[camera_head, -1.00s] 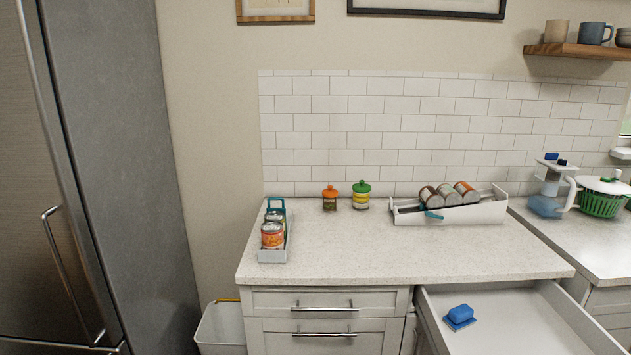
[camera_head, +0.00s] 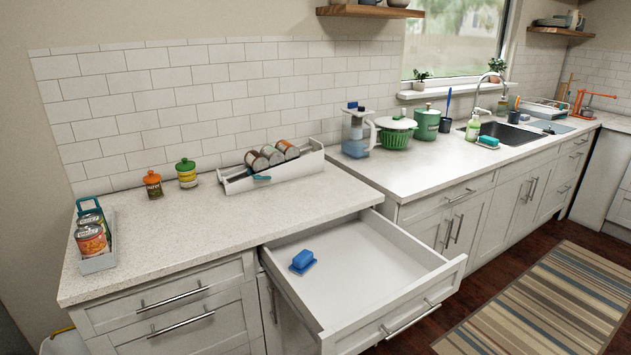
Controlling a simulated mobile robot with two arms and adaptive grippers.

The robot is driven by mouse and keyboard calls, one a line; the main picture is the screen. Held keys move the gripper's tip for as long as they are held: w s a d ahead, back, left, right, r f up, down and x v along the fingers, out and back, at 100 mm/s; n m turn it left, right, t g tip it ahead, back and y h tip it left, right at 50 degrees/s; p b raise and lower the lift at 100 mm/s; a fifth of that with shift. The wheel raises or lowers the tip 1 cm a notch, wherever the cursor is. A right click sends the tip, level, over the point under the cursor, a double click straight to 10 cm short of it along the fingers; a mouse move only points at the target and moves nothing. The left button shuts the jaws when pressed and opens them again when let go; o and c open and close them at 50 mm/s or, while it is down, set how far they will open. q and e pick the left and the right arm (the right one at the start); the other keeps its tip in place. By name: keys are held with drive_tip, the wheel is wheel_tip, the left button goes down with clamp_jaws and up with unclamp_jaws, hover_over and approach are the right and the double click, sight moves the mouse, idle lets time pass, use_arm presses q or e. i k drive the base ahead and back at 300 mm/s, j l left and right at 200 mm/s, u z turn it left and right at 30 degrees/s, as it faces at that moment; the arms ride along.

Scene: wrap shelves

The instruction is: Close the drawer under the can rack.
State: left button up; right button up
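The open drawer (camera_head: 378,262) is white and pulled well out from the counter, below and slightly right of the can rack. A blue block-like item (camera_head: 303,259) on a flat blue base lies inside it, near its left side. The drawer front (camera_head: 395,318) carries a metal bar handle (camera_head: 411,320). The can rack (camera_head: 312,162) is a white tilted tray on the counter holding several cans (camera_head: 272,155) lying on their sides, with a teal piece at its front. Neither of my grippers shows in the head view.
A grey caddy (camera_head: 100,262) with cans stands at the counter's left end. Orange-lidded (camera_head: 153,185) and green-lidded (camera_head: 187,173) jars stand near the wall. A striped rug (camera_head: 545,305) lies on the floor right of the drawer. Closed cabinets (camera_head: 455,222) continue to the right.

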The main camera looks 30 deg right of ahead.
sight(371, 281)
drive_tip(key=z, duration=1.65)
